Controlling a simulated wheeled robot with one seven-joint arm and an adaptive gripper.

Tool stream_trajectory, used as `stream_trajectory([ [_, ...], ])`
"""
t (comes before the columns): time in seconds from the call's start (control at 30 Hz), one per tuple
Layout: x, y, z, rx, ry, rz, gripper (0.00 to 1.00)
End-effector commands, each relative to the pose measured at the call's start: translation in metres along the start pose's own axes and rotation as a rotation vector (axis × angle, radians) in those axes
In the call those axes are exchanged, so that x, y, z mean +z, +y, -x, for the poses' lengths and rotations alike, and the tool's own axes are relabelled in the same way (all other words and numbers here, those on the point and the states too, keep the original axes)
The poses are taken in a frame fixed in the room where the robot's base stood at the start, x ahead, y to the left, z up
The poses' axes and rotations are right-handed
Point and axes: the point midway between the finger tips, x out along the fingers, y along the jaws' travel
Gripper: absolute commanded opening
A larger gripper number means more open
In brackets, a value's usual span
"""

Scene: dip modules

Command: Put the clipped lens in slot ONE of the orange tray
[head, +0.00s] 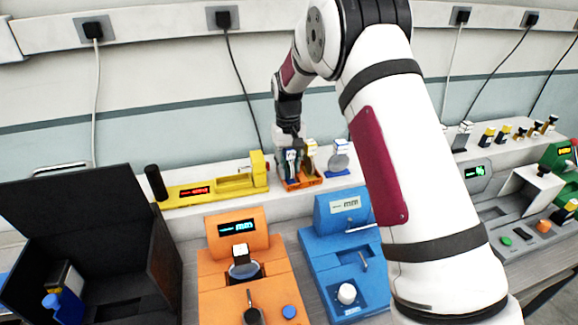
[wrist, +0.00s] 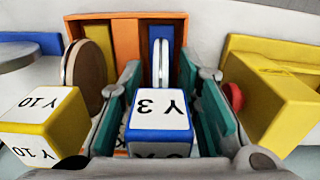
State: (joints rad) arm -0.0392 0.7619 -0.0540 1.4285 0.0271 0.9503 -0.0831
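The clipped lens in front of me has a blue clip block (wrist: 158,125) with a white top marked "Y 3". Its thin disc (wrist: 161,62) stands edge-on in the right, blue-backed compartment of the orange tray (wrist: 183,25). The tray also shows in the head view (head: 303,184), on the white ledge. My gripper (wrist: 168,78) has its teal fingers on either side of the clip block, with a gap visible at the right; it appears open. In the head view my gripper (head: 291,146) is over the tray. The disc's lower edge is hidden by the block.
A yellow "Y 10" clip block (wrist: 45,120) with a round lens (wrist: 88,72) stands close at the left finger. A yellow device (wrist: 272,100) is close on the right. A blue lens stand (head: 339,160) is beside the tray. Orange (head: 215,290) and blue (head: 322,255) machines stand in front.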

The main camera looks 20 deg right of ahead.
Motion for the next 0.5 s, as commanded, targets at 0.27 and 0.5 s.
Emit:
stream_trajectory([
  [0.27, -0.002, 0.000, 0.018, 0.000, 0.005, 0.000, 0.30],
  [0.5, -0.002, 0.000, 0.065, 0.000, 0.005, 0.000, 0.30],
])
